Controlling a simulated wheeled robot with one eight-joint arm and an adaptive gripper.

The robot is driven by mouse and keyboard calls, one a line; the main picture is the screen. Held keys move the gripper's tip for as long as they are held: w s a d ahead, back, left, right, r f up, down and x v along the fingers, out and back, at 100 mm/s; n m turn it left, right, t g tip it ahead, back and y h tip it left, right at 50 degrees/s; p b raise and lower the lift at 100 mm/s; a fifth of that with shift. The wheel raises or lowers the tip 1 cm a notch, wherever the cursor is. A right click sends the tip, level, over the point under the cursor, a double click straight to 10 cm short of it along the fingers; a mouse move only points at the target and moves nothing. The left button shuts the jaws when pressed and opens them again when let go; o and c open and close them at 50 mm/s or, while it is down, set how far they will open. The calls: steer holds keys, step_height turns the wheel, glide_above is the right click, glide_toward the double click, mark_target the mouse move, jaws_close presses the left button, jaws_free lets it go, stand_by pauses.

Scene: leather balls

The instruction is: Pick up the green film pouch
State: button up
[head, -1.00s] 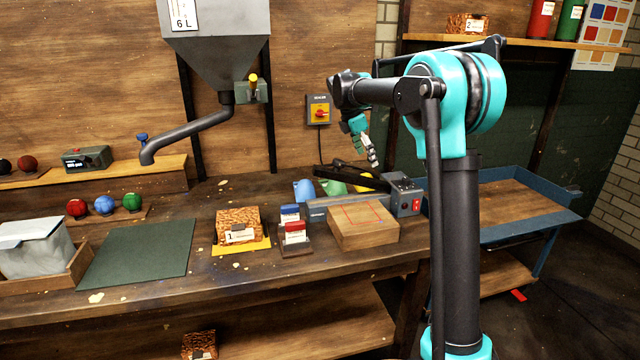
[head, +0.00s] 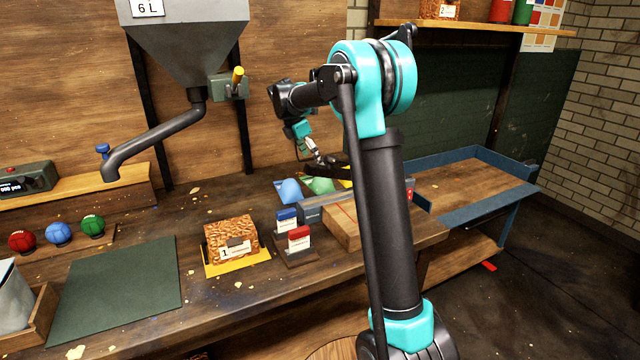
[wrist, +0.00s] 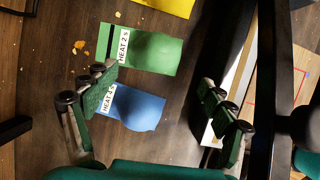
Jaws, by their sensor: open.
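The green film pouch (wrist: 152,50) lies flat on the bench in the wrist view, with a white "HEAT 2 s" label at its left end. In the head view it shows as a green patch (head: 319,185) behind the sealer, partly hidden by a black bar. A blue pouch (wrist: 133,107) lies just below it in the wrist view, and a yellow pouch (wrist: 170,4) is cut off at the top edge. My gripper (wrist: 160,110) is open above the pouches, its fingers on either side of the blue pouch.
The sealer's black arm (wrist: 272,80) and a wooden block (wrist: 300,80) stand to the right of the pouches in the wrist view. In the head view, red and blue card holders (head: 298,240) and a patterned box (head: 231,240) stand nearer on the bench. A green mat (head: 118,290) is clear.

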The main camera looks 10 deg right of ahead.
mark_target(321, 179)
steer(key=x, duration=0.5)
steer(key=shift+d+f, duration=0.1)
steer(key=shift+f, duration=0.15)
steer(key=shift+x, duration=2.6)
steer(key=shift+w, duration=0.15)
steer(key=shift+c, duration=0.6)
steer(key=c, duration=1.3)
steer(key=shift+c, duration=0.2)
